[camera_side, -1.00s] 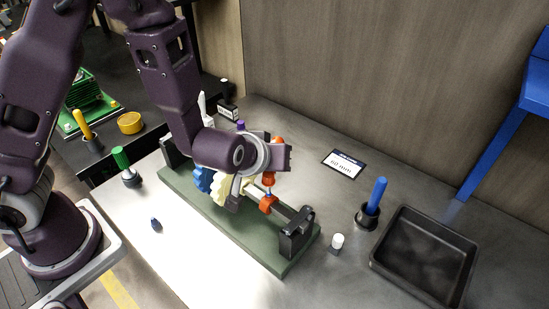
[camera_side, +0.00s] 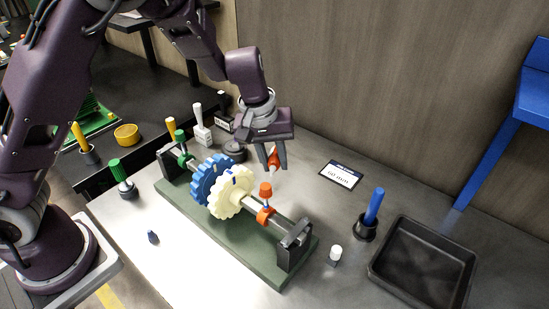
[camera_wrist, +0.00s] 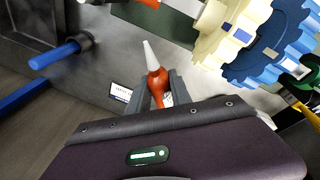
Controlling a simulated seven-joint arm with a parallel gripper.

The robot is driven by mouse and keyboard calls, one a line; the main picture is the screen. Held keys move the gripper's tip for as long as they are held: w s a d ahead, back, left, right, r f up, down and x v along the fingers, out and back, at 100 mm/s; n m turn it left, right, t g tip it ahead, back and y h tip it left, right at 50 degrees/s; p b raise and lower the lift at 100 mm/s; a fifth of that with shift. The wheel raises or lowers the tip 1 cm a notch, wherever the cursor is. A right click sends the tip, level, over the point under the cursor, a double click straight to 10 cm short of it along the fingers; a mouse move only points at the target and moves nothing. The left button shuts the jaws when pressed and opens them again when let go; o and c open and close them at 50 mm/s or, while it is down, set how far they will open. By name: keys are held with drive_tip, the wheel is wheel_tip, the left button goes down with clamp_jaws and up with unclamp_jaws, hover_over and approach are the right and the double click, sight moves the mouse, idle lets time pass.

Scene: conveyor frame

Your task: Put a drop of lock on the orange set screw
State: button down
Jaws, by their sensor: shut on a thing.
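My gripper (camera_side: 272,162) is shut on a red-orange bottle (camera_side: 274,158) with a pale tapered nozzle. In the side view the nozzle points downward, in free air behind the shaft. The bottle (camera_wrist: 158,82) and its nozzle (camera_wrist: 150,54) also show in the wrist view. The orange set screw (camera_side: 265,190) has a wide orange head and stands upright in the orange collar (camera_side: 265,215) on the shaft. The nozzle is apart from the screw. Part of the collar (camera_wrist: 148,3) shows at the top edge of the wrist view.
A cream gear (camera_side: 232,195), a blue gear (camera_side: 207,178) and a green collar sit on the same shaft over a green base (camera_side: 235,252). A blue-handled tool (camera_side: 374,205), a white-capped vial (camera_side: 336,254) and a black tray (camera_side: 430,263) are at right. A label card (camera_side: 341,175) lies behind.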

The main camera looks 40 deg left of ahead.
drive_tip(key=shift+a+f+n+g+h, duration=0.1)
drive_tip(key=shift+f+n+g+h, duration=0.3)
drive_tip(key=shift+n, duration=0.5)
drive_tip(key=shift+r+n+g+h, duration=0.1)
drive_tip(key=shift+n+g+h, duration=0.55)
drive_tip(key=shift+n, duration=0.45)
drive_tip(key=r+n+h, duration=0.1)
drive_tip(key=w+n+h, duration=0.1)
drive_tip(key=n+h, duration=0.1)
drive_tip(key=r+n+h, duration=0.1)
drive_tip(key=n+h, duration=0.1)
drive_tip(key=shift+w+r, duration=0.15)
drive_tip(key=shift+r, duration=0.15)
drive_tip(key=w+r+n+h, duration=0.1)
drive_tip(key=r, duration=0.1)
drive_tip(key=w+a+r+n+t+h, duration=0.1)
drive_tip(key=r+h, duration=0.1)
drive_tip(key=a+r+n+t+h, duration=0.1)
drive_tip(key=r+h, duration=0.1)
drive_tip(key=shift+w+a+n, duration=0.1)
drive_tip(key=shift+w+n, duration=0.2)
drive_tip(key=shift+w, duration=0.1)
drive_tip(key=shift+w+a+r+t, duration=0.15)
drive_tip(key=shift+r+t, duration=0.1)
drive_tip(key=shift+r, duration=0.15)
